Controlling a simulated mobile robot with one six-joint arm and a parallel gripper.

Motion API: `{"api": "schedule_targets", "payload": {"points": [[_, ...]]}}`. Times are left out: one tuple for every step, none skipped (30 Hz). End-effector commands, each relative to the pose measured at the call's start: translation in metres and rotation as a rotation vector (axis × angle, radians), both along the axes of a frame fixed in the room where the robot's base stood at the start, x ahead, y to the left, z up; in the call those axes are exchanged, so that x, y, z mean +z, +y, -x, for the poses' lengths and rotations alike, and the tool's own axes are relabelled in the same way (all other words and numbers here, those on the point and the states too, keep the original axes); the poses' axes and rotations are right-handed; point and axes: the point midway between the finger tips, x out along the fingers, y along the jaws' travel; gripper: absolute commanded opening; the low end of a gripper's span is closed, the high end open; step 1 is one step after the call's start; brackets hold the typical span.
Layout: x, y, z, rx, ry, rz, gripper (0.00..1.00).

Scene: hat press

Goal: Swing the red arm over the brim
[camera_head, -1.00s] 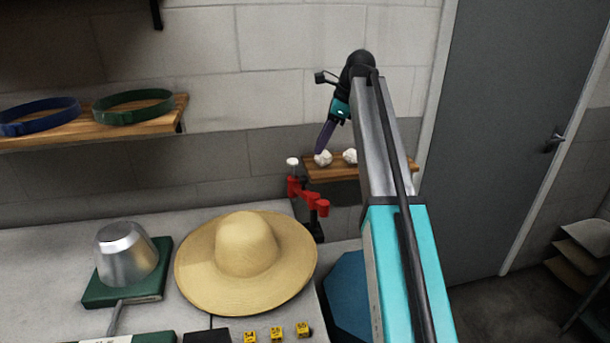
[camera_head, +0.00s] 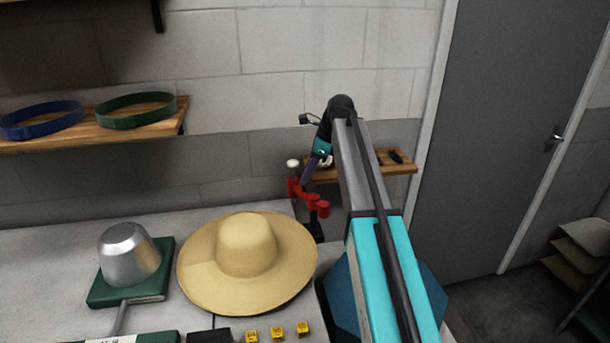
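The red arm (camera_head: 310,199) is a jointed red piece with a white knob (camera_head: 292,163) at its upper end, on a dark post behind and right of the hat. It points away from the hat, and no part of it lies over the brim. The straw hat (camera_head: 247,243) lies on the grey table with its wide brim (camera_head: 205,285) flat. My gripper (camera_head: 308,173) is pointing down close beside the red arm, at its knob end. Its fingers are small and partly dark, so I cannot tell whether they touch the arm or are open.
A metal hat block (camera_head: 130,253) stands on a green base left of the hat. Several yellow cubes (camera_head: 277,333) lie at the table's front. A small wooden shelf (camera_head: 385,168) is behind my arm. Blue and green bands rest on the left shelf (camera_head: 150,113).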

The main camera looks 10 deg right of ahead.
Motion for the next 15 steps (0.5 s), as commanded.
{"api": "schedule_targets", "payload": {"points": [[-0.004,0.002,0.000,0.001,0.002,0.000,0.28],[-0.007,0.002,-0.001,0.001,0.002,0.000,0.28],[-0.009,0.003,-0.001,0.000,0.001,0.000,0.28],[-0.011,0.004,-0.002,-0.001,0.001,0.000,0.28],[-0.012,0.004,-0.002,0.000,0.000,0.000,0.28],[-0.013,0.005,-0.002,0.000,0.000,0.000,0.28],[-0.014,0.005,-0.002,0.000,0.000,0.000,0.28],[-0.014,0.005,-0.003,0.000,0.000,0.000,0.28],[-0.015,0.005,-0.003,0.000,0.000,0.000,0.28],[-0.015,0.005,-0.003,-0.001,-0.001,0.000,0.28],[-0.015,0.005,-0.003,0.000,-0.001,0.000,0.28],[-0.015,0.005,-0.003,-0.001,-0.001,0.000,0.28],[-0.015,0.005,-0.003,-0.001,-0.001,0.000,0.28],[-0.015,0.005,-0.003,-0.001,-0.001,0.000,0.28],[-0.015,0.005,-0.003,-0.001,-0.001,0.000,0.28]]}}
